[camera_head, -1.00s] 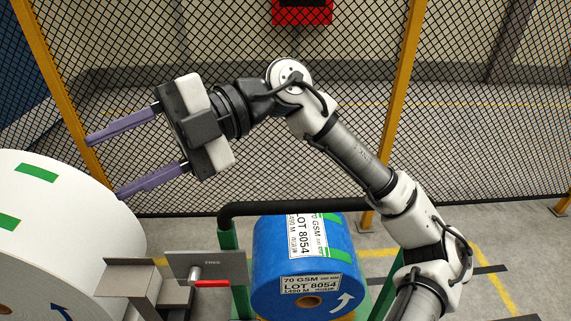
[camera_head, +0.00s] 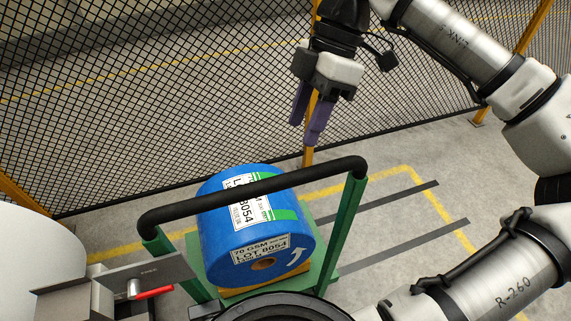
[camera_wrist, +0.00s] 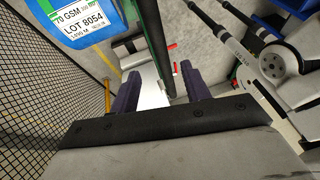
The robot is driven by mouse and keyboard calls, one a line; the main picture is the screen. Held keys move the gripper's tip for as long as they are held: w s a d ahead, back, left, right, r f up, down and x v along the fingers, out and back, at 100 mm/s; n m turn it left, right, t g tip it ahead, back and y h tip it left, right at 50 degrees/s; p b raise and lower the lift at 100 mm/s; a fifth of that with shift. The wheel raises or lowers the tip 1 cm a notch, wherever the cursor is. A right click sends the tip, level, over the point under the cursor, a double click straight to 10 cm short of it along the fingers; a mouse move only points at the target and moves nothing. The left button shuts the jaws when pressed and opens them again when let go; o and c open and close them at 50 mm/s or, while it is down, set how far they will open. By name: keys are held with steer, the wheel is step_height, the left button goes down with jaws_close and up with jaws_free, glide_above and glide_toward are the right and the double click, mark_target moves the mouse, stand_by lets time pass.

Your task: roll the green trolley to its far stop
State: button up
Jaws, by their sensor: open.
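The green trolley (camera_head: 342,240) stands on the floor, with a black padded handle bar (camera_head: 335,172) across two green posts. It carries a blue roll (camera_head: 217,238) labelled LOT 8054, which also shows at the upper left of the wrist view (camera_wrist: 80,30). My gripper (camera_head: 308,128) is open and empty, with purple fingers pointing down. In the head view it appears beyond the handle bar and apart from it. In the wrist view the bar (camera_wrist: 152,40) runs between the open fingers (camera_wrist: 160,88) in the picture; its depth from them is unclear.
A grey bracket with a red lever (camera_head: 154,293) stands left of the trolley, beside a large white roll (camera_head: 25,255). A mesh fence (camera_head: 150,110) with yellow posts closes the back. Dark floor strips (camera_head: 390,240) and a yellow line lie on clear floor to the right.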

mark_target(284, 175)
steer(key=p+x, duration=0.2)
steer(key=x, duration=0.8)
steer(key=shift+a+f, duration=0.1)
steer(key=shift+f, duration=0.05)
jaws_close()
